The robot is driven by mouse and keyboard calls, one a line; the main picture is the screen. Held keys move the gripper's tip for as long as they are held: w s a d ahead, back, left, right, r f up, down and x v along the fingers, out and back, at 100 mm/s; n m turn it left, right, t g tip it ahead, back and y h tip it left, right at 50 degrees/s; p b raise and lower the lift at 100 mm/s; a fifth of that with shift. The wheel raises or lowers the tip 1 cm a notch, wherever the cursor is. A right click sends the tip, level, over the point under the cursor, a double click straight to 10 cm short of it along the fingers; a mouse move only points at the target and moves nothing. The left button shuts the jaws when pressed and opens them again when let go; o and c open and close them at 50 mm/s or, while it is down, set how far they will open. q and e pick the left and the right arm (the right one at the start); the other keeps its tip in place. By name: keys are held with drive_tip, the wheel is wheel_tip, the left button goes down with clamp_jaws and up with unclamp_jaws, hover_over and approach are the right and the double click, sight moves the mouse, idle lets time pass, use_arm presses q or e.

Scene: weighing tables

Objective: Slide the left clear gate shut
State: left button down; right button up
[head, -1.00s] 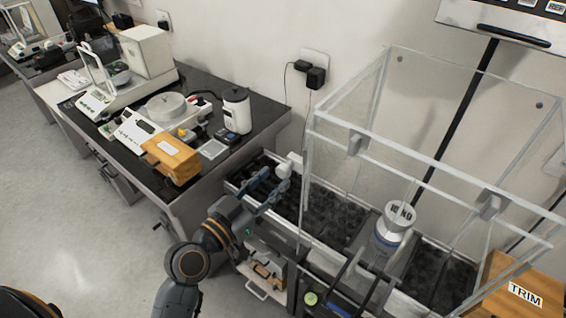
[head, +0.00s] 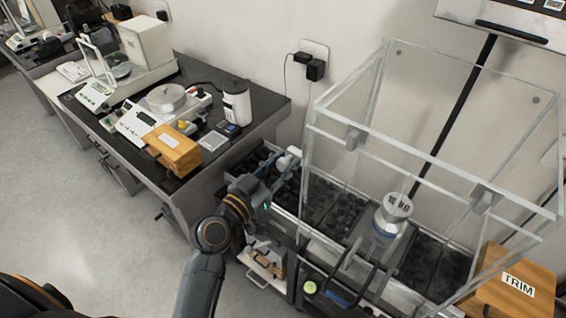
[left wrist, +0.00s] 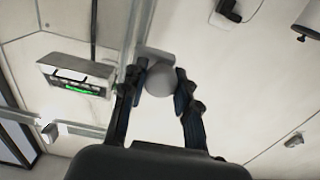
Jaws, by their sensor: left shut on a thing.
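The large clear draft shield (head: 435,157) stands at the right of the head view, with clear walls and pale edges. Its left side (head: 332,118) faces my left arm; where the left gate's panel ends is hard to tell through the clear walls. A round whitish knob (head: 286,163) is just left of the shield. My left gripper (head: 279,169) is shut on this knob. In the left wrist view the round grey knob (left wrist: 160,83) sits between the fingers of my left gripper (left wrist: 159,90), against a pale bracket. My right gripper is out of view.
A 10 kg weight (head: 397,208) stands inside the shield, above beds of dark lumps. An orange TRIM box (head: 510,284) is at lower right. A dark table (head: 262,103) with balances and a wooden box (head: 172,150) stands left. Grey floor (head: 75,215) is clear.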

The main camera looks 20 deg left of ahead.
use_arm(q)
wheel_tip(320, 180, down, 25)
drive_tip(key=b, duration=2.1)
drive_tip(key=shift+f, duration=0.15)
drive_tip(key=c, duration=1.3)
unclamp_jaws()
drive_tip(key=v, duration=1.2)
